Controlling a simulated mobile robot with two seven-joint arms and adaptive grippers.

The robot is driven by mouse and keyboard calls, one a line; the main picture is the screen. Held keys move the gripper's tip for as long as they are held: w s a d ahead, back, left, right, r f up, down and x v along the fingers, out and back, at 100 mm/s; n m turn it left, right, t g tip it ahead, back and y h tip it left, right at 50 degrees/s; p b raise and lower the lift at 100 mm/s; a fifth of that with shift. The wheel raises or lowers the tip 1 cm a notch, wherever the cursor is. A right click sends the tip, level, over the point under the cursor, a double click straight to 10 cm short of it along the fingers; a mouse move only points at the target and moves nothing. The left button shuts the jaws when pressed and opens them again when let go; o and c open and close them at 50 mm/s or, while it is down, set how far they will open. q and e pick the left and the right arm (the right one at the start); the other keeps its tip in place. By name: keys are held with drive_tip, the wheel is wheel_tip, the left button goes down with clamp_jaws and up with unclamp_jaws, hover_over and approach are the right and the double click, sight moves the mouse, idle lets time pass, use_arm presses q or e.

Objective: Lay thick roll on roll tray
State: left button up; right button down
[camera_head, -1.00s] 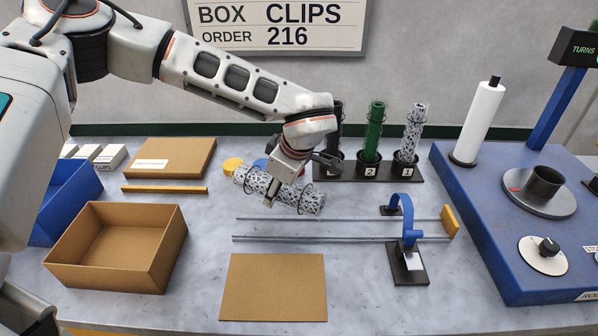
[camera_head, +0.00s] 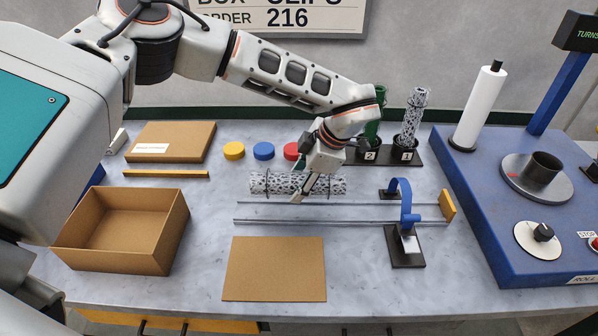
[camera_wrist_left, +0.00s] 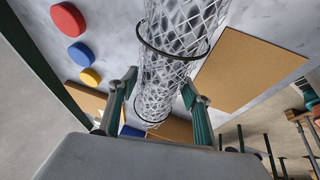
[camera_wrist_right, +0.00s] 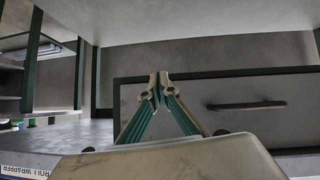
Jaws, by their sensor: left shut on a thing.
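The thick roll (camera_head: 268,184), a white tube with a black mesh pattern and dark rings, lies level across the picture, just behind the two thin metal rails (camera_head: 300,221). My left gripper (camera_head: 308,188) is shut around its middle; the left wrist view shows the roll (camera_wrist_left: 175,45) between the two fingers (camera_wrist_left: 158,92). I cannot tell how high the roll is above the table. Which piece is the roll tray is not marked; the rails have a yellow end stop (camera_head: 446,205) at the right. My right gripper (camera_wrist_right: 158,88) is shut and empty, facing a grey drawer front.
A blue arch on a black base (camera_head: 405,245) stands at the rails' right part. A flat brown board (camera_head: 275,270) lies in front, an open box (camera_head: 66,236) at left. Coloured discs (camera_head: 264,151) and a roll rack (camera_head: 425,158) stand behind. A blue machine (camera_head: 500,235) fills the right.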

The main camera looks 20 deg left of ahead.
use_arm(q)
wheel_tip(320, 180, down, 3)
drive_tip(key=shift+f+b, duration=0.1)
drive_tip(key=shift+b, duration=0.35)
drive_tip(key=shift+f, duration=0.3)
drive_tip(key=shift+f+b, duration=0.6)
drive_tip(key=shift+f, duration=0.25)
use_arm(e)
drive_tip(key=shift+w+a+r+t+y, duration=0.15)
drive_tip(key=shift+w+a+r+y, duration=0.15)
drive_tip(key=shift+a, duration=0.3)
drive_tip(key=shift+w+a+r+t+y, duration=0.15)
drive_tip(key=shift+w+a, duration=0.2)
drive_tip(key=shift+a, duration=0.2)
drive_tip(key=shift+d, duration=0.1)
use_arm(q)
drive_tip(key=shift+f, duration=0.15)
use_arm(e)
drive_tip(key=shift+s+d+f, duration=0.1)
drive_tip(key=shift+f, duration=0.25)
use_arm(q)
drive_tip(key=shift+f+b, duration=0.4)
use_arm(e)
drive_tip(key=shift+f, duration=0.25)
use_arm(q)
drive_tip(key=o, duration=1.4)
drive_tip(key=shift+o, duration=0.8)
use_arm(e)
drive_tip(key=shift+r, duration=0.2)
